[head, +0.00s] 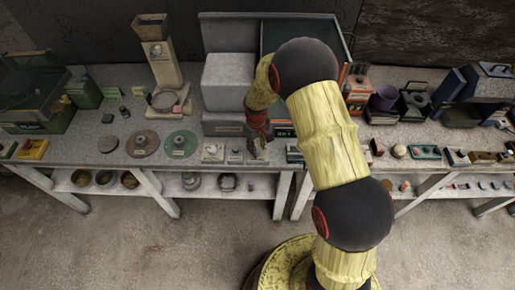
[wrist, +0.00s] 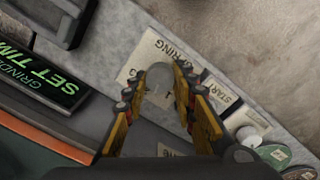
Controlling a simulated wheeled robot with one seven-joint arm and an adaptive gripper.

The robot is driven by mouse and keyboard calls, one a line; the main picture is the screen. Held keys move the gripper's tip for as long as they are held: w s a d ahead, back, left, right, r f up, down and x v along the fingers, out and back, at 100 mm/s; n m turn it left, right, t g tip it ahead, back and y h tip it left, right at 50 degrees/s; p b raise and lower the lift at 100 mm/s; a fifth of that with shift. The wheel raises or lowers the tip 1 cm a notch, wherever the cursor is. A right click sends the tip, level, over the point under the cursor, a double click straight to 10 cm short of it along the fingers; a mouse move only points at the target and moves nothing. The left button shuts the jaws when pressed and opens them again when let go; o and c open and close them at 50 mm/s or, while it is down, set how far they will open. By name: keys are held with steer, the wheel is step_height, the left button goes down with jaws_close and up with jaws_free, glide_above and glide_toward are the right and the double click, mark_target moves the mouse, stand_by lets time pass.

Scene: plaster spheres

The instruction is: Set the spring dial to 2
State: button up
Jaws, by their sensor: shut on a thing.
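The spring dial (wrist: 159,72) is a grey knob on a cream plate (wrist: 150,47); the letters "RING" show on the plate in the wrist view. My gripper (wrist: 157,88) has its two orange-and-black fingers on either side of the knob, shut on it. The fingers cover part of the plate, and I cannot read which number the dial points to. In the head view my gripper (head: 258,143) is low at the front of the bench, and the dial is too small and covered to make out.
A plate marked "START" (wrist: 222,93) and a white round button (wrist: 246,134) lie close beside the dial. A dark panel with green "SET TIM" lettering (wrist: 46,76) is on the other side. In the head view, a grey box-shaped machine (head: 228,82) stands behind my gripper on the crowded bench.

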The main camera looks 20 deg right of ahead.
steer(key=shift+m, duration=1)
steer(key=o, duration=1.2)
steer(key=shift+c, duration=0.2)
steer(key=shift+r, duration=0.1)
step_height(320, 180, up, 12)
steer(key=shift+a, duration=0.2)
